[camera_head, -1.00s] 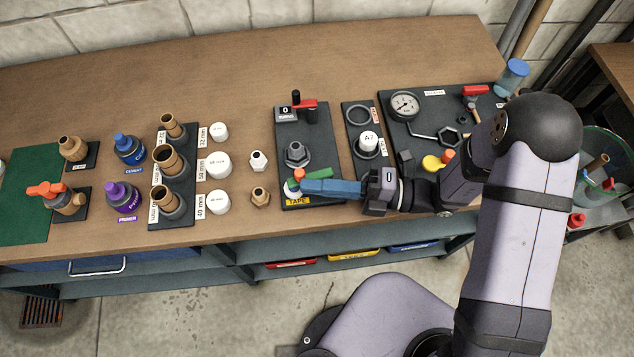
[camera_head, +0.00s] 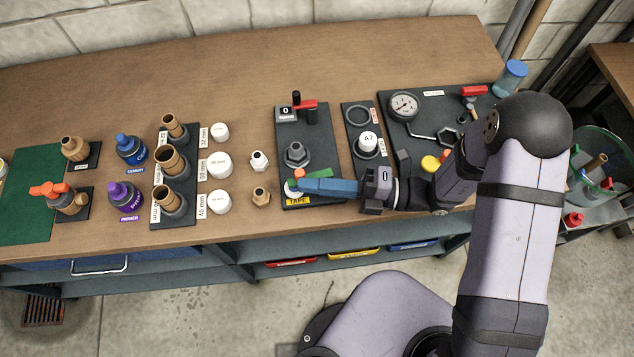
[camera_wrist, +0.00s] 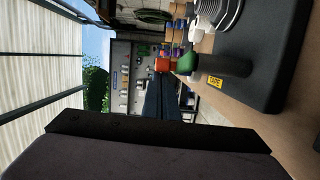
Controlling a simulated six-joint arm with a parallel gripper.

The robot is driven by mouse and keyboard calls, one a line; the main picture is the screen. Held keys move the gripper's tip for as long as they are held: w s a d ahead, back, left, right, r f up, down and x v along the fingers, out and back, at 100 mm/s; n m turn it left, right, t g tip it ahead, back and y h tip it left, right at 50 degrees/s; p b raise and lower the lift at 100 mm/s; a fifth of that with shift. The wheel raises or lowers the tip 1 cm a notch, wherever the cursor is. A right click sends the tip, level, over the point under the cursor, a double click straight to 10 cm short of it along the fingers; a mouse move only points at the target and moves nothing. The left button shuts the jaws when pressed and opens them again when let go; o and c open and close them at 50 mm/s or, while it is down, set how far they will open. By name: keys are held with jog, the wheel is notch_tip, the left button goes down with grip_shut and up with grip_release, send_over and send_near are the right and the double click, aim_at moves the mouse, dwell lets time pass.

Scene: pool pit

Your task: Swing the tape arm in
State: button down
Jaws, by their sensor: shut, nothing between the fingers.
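The tape arm is on the dark plate (camera_head: 322,150) by the yellow TAPE label (camera_head: 297,200). Its green bar (camera_head: 319,172) and orange knob (camera_head: 299,174) show just behind my fingertips. My gripper (camera_head: 303,185) is shut and empty, its blue fingers pointing left beside the tape arm. In the wrist view the shut fingers (camera_wrist: 161,82) point at the orange knob (camera_wrist: 161,65) and green part (camera_wrist: 186,64), with a dark cylinder (camera_wrist: 226,65) to their right. I cannot tell whether the fingertips touch the tape arm. My fingers partly hide its base.
A grey hex fitting (camera_head: 297,154) and red-handled valve (camera_head: 304,104) share the plate. Brass (camera_head: 261,196) and white (camera_head: 259,161) fittings stand to its left. A white cap (camera_head: 367,142) and pressure gauge (camera_head: 404,105) lie right. Open bench top is behind.

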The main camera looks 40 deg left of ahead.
jog(key=shift+a+r+p, duration=0.1)
jog(key=shift+a+p, duration=0.3)
jog(key=shift+p, duration=0.25)
jog(key=m+t+y, duration=0.1)
jog(key=t, duration=0.1)
jog(key=a+m+t+p, duration=0.1)
jog(key=m+t, duration=0.1)
jog(key=shift+a+y, duration=0.1)
jog(key=shift+y, duration=0.3)
jog(key=shift+w+a+p, duration=0.35)
jog(key=shift+a+p, duration=0.05)
jog(key=shift+s, duration=0.1)
dwell(0.8)
jog(key=s+d+b, duration=0.2)
jog(key=d, duration=0.9)
jog(key=shift+s, duration=0.3)
jog(key=shift+d, duration=0.1)
